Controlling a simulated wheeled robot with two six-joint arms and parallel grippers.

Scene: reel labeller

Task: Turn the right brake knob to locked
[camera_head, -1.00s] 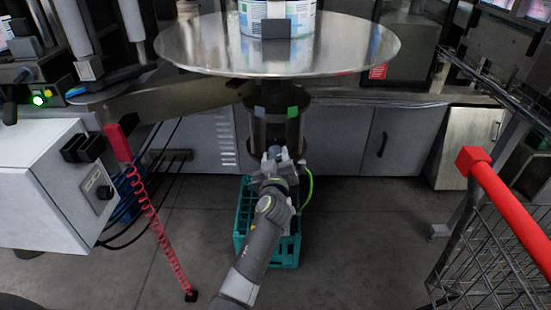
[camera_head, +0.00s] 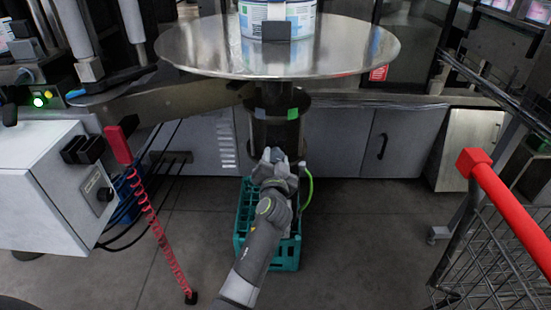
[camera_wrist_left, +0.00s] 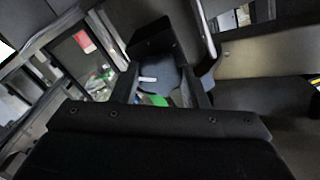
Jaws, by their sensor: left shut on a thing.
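The dark round brake knob (camera_wrist_left: 172,76) shows in the left wrist view with a short white mark on its face and a green patch beside it. My left gripper (camera_wrist_left: 160,88) is shut on it, one finger on each side. In the head view my left gripper (camera_head: 273,156) is at the front of the dark column (camera_head: 278,135) under the round steel table; it hides the knob there. A blue-grey patch (camera_head: 260,113) and a green patch (camera_head: 292,113) sit side by side on the column above the gripper. I cannot read the knob's setting.
The round steel table (camera_head: 200,48) carries a labelled reel (camera_head: 278,20) above. A teal crate (camera_head: 284,256) stands on the floor below my arm. A white box (camera_head: 35,185) is at left, a red-handled cart (camera_head: 500,250) at right. Floor at right of the crate is clear.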

